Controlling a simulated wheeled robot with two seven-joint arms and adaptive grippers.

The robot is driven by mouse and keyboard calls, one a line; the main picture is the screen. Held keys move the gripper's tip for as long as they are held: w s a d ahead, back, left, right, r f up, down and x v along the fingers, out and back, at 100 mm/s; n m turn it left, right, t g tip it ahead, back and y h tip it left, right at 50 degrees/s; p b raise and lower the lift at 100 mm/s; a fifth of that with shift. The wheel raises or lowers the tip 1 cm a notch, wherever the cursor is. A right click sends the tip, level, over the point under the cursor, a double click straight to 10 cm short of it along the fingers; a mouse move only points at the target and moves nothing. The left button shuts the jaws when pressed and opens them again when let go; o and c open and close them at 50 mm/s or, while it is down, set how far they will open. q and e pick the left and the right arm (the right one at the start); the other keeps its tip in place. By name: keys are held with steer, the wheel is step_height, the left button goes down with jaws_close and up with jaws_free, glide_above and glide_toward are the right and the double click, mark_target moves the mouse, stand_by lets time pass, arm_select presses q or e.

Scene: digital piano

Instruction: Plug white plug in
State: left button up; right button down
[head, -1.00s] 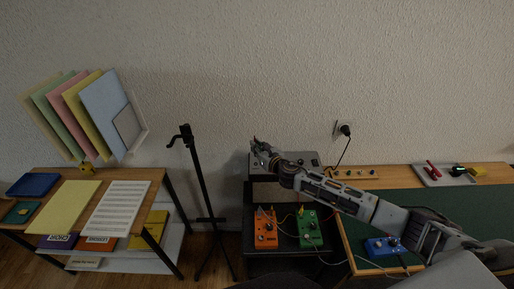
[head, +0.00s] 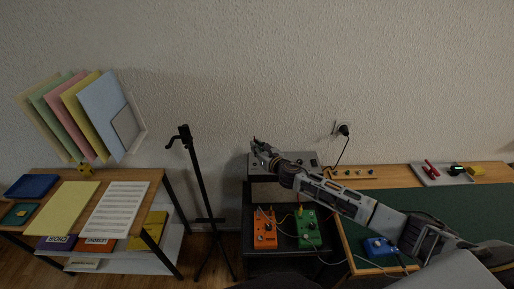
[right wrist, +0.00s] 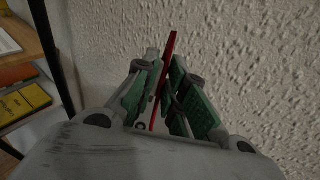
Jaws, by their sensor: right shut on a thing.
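My right gripper (head: 259,146) is in front of the wall, above the left part of a grey box with knobs (head: 301,160). In the right wrist view its green-padded fingers (right wrist: 163,85) are closed around a thin, upright red thing (right wrist: 168,62). A small pale grey piece (right wrist: 152,53) shows by the left fingertip; I cannot tell whether it is the white plug. No white plug can be made out for certain in the head view. A black plug (head: 344,130) sits in the wall socket, its cable hanging down. My left gripper is not in view.
A black stand (head: 197,190) stands left of the grey box. Orange (head: 264,231) and green (head: 308,228) pedals lie on the shelf below it. A blue pedal (head: 379,246) lies on the green-topped table (head: 460,207); a tray (head: 437,180) is at its back.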

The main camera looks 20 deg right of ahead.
steer(key=b, duration=0.4)
glide_above(257, 168)
steer(key=shift+w+d+f, duration=0.1)
steer(key=shift+f, duration=1.25)
steer(key=shift+w+f, duration=0.1)
steer(key=shift+f, duration=1.35)
steer(key=shift+f+b, duration=1.3)
steer(key=shift+f, duration=0.25)
steer(key=c, duration=1.4)
jaws_free()
steer(key=shift+s, duration=0.15)
steer(key=shift+p+v, duration=0.7)
steer(key=shift+v, duration=1.7)
steer(key=shift+r, duration=0.1)
